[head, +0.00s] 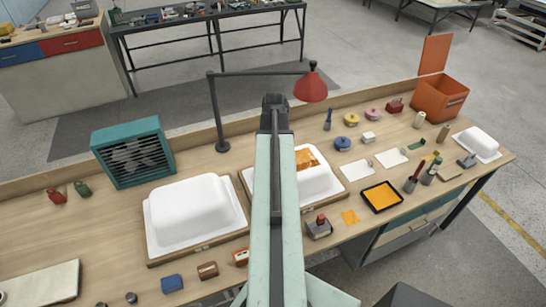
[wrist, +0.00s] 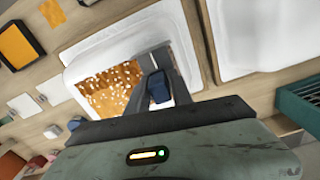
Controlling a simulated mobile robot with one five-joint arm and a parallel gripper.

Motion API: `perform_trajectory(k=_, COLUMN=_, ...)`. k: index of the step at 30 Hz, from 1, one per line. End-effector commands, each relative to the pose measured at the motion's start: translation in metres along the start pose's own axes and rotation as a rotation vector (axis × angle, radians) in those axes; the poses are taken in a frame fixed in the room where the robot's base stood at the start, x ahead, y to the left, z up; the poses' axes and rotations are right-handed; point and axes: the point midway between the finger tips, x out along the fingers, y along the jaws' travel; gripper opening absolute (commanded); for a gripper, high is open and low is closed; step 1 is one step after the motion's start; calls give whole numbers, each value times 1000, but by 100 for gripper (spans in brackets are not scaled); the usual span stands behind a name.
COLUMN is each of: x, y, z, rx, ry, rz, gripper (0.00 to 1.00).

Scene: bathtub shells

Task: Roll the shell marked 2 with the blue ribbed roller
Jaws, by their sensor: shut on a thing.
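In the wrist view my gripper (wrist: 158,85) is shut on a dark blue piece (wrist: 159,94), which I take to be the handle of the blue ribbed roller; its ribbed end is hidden. The jaws are over a white shell (wrist: 178,32) with an orange patch (wrist: 105,90) speckled with white. In the head view this shell (head: 325,183) is the middle one, partly hidden behind my arm. A plain white shell (head: 196,213) lies to its left; it also shows in the wrist view (wrist: 255,35). No number 2 is readable on either shell.
A red lamp (head: 311,87) on a dark stand reaches over the bench. A teal fan box (head: 132,152) stands at the back left. A black tray with an orange inside (head: 382,196), several small tools, an orange bin (head: 440,98) and a smaller white shell (head: 476,143) lie right.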

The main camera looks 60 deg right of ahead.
Motion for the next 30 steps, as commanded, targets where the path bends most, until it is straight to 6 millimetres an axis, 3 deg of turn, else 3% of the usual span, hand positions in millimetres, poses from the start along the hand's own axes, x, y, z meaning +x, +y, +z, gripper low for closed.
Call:
perform_trajectory(k=6, x=0, y=23, z=-4, rx=2, ry=1, rz=2, gripper=0)
perform_trajectory(k=14, x=0, y=29, z=-5, rx=2, ry=1, rz=2, gripper=0)
perform_trajectory(k=24, x=-1, y=58, z=-10, rx=1, ry=1, rz=1, gripper=0)
perform_trajectory(k=30, x=-1, y=61, z=-10, rx=0, ry=1, rz=1, gripper=0)
